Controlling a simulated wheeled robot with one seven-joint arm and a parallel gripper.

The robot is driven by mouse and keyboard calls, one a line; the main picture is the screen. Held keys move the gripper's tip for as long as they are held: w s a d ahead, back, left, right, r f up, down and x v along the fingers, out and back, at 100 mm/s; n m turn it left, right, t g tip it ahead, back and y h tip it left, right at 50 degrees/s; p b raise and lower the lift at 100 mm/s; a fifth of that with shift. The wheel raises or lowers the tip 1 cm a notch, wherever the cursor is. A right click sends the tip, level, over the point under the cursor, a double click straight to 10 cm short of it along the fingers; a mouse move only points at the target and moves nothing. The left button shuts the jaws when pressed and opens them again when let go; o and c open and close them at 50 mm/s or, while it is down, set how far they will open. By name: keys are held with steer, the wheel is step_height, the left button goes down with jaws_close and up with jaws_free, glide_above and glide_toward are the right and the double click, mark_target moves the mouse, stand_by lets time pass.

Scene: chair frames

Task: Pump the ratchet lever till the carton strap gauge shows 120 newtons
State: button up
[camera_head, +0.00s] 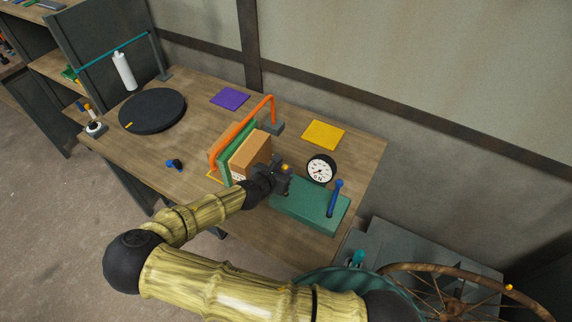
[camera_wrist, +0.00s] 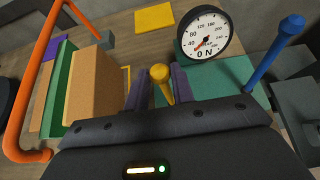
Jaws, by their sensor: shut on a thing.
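My gripper (camera_head: 281,177) is at the left end of the green base block (camera_head: 312,208). In the wrist view, my two fingers (camera_wrist: 162,88) are shut on a yellow-knobbed lever (camera_wrist: 160,73). A blue lever (camera_head: 335,197) stands at the right of the block; it also shows in the wrist view (camera_wrist: 275,53). The round white gauge (camera_head: 320,170) is behind the block. In the wrist view its face (camera_wrist: 205,35) reads "0 N" and its red needle points to the lower left; the small marks are unclear. The brown carton (camera_head: 250,153) stands left of my gripper. No strap can be made out.
An orange tube frame (camera_head: 246,125) arches beside the carton and a green panel (camera_head: 238,140). Yellow (camera_head: 323,134) and purple (camera_head: 230,98) squares lie behind. A black disc (camera_head: 152,110) is at the left. A spoked wheel (camera_head: 450,290) stands at lower right.

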steer(key=shift+s+a+f, duration=0.1)
steer(key=shift+s+a, duration=0.4)
steer(key=shift+s, duration=0.25)
steer(key=shift+s+a+f, duration=0.1)
steer(key=shift+s+a, duration=0.35)
steer(key=shift+s, duration=0.25)
steer(key=shift+s+a+f, duration=0.2)
steer(key=shift+s+a, duration=0.15)
steer(key=shift+s, duration=0.2)
steer(key=shift+s+a+f, duration=0.2)
steer(key=shift+s+a, duration=0.15)
steer(key=shift+s, duration=0.15)
steer(key=w+d+p, duration=0.1)
steer(key=w, duration=0.1)
steer(key=w+d+r+p, duration=0.1)
steer(key=w+d, duration=0.1)
steer(key=shift+w+d+r, duration=0.1)
steer(key=shift+w+r, duration=0.05)
steer(key=shift+w, duration=0.25)
steer(key=shift+w+d, duration=0.1)
steer(key=shift+w, duration=0.15)
